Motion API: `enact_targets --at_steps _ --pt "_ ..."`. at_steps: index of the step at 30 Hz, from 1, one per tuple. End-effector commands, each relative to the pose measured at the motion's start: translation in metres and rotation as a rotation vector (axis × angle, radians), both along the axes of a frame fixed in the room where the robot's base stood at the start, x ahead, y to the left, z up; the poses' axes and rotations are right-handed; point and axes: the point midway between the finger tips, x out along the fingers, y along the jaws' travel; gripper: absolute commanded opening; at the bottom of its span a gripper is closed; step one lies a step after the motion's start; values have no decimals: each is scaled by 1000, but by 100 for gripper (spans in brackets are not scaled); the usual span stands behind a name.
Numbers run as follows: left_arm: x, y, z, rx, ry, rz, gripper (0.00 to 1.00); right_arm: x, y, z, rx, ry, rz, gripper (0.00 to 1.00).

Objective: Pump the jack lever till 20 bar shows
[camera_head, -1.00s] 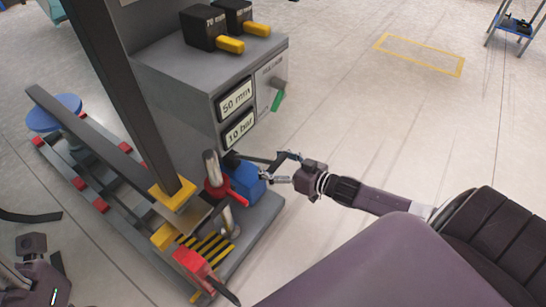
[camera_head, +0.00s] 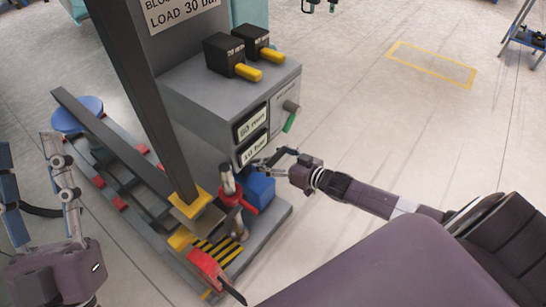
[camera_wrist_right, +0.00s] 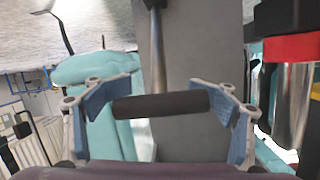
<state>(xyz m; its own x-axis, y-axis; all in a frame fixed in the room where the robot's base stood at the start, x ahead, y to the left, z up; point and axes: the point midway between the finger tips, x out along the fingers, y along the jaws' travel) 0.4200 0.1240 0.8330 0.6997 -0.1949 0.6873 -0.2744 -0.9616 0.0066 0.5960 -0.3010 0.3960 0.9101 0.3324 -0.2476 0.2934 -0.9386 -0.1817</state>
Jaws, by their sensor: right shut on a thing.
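The jack lever's dark grip (camera_wrist_right: 160,104) lies crosswise between my right gripper's pads in the right wrist view, with its metal rod (camera_wrist_right: 157,50) running away upward. My right gripper (camera_head: 272,163) is shut on this grip, just in front of the grey console. The console's upper display (camera_head: 251,124) reads 50 mm; its lower display (camera_head: 255,149) reads 10 bar. The jack (camera_head: 231,196), with a red collar, stands below, beside a blue block (camera_head: 260,190). My left gripper (camera_head: 40,190) is open and empty at the left edge, its fingers well apart.
Two black blocks with yellow handles (camera_head: 248,72) sit on the console. A dark post (camera_head: 150,110) rises at the left of the jack. A red piece (camera_head: 206,268) is at the front. Floor to the right is clear.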

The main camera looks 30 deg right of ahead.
Motion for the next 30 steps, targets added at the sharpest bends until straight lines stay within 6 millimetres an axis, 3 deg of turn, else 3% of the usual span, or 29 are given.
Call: enact_targets --at_steps 1,12,30 --pt "7 -1 -4 13 43 3 40 8 1 17 -4 -30 7 27" --pt "30 -3 -37 63 218 12 40 15 4 22 -4 -30 7 26" --pt "35 -4 -45 74 255 14 40 17 4 22 -5 -30 7 26"
